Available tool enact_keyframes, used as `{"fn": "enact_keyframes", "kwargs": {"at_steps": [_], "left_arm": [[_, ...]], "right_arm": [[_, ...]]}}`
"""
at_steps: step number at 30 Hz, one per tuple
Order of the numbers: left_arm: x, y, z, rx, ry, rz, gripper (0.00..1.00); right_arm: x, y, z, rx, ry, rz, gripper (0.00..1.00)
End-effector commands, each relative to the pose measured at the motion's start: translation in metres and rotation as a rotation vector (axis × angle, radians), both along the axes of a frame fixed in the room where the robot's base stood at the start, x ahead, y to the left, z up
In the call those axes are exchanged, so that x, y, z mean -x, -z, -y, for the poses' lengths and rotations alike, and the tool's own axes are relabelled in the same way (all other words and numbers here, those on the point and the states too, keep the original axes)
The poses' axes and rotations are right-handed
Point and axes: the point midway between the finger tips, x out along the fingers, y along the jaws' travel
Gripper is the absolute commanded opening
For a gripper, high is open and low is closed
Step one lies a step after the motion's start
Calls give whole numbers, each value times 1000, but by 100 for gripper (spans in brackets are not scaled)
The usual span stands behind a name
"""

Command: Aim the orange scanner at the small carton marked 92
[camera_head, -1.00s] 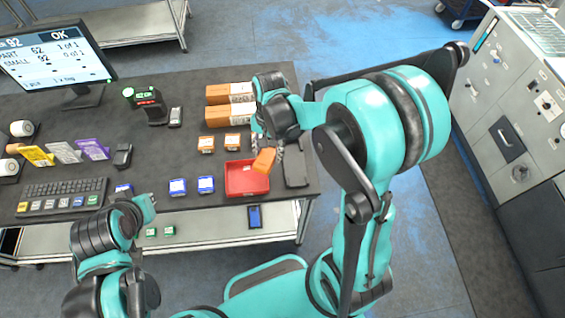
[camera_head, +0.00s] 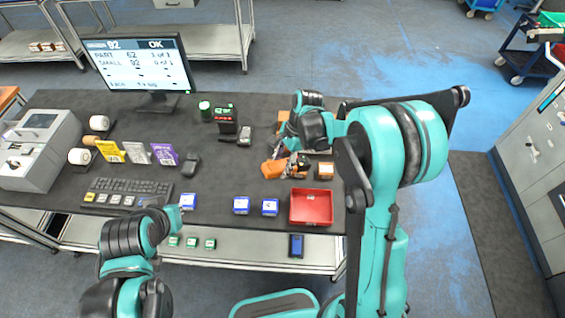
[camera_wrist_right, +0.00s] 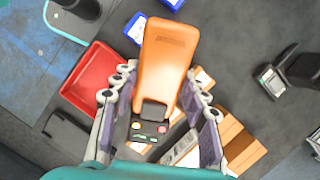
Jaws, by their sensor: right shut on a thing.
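My right gripper (camera_head: 296,160) is shut on the orange scanner (camera_head: 272,169), above the table behind the red tray. In the right wrist view, the scanner (camera_wrist_right: 165,55) sits between the two fingers (camera_wrist_right: 160,112), its dark button panel toward the wrist. One small orange-and-white carton (camera_head: 325,170) stands right of the gripper. A small carton (camera_wrist_right: 203,78) also shows beside the scanner in the wrist view. The gripper hides part of the carton area, and I cannot read a 92 on any carton. My left gripper (camera_head: 175,216) is near the table's front edge; its fingers are unclear.
The red tray (camera_head: 311,222) and small blue boxes (camera_head: 241,205) lie along the front. Larger orange cartons (camera_wrist_right: 240,147) lie near the gripper. A keyboard (camera_head: 128,192) lies at left.

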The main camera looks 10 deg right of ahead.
Motion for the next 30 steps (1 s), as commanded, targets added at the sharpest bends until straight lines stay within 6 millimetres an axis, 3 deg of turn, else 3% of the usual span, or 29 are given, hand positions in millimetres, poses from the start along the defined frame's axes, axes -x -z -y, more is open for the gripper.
{"fn": "enact_keyframes", "kwargs": {"at_steps": [6, 12, 26, 30], "left_arm": [[0, 20, 0, 0, 0, 0, 0], [0, 27, 0, 0, 0, 0, 0], [0, 25, 0, 0, 0, 0, 0], [0, 6, 0, 0, 0, 0, 0]], "right_arm": [[0, 31, 0, 0, -1, 0, 6], [0, 43, 0, 0, -1, 0, 6], [0, 41, 0, 0, -2, 1, 6], [0, 14, 0, 0, -2, 1, 6]]}}
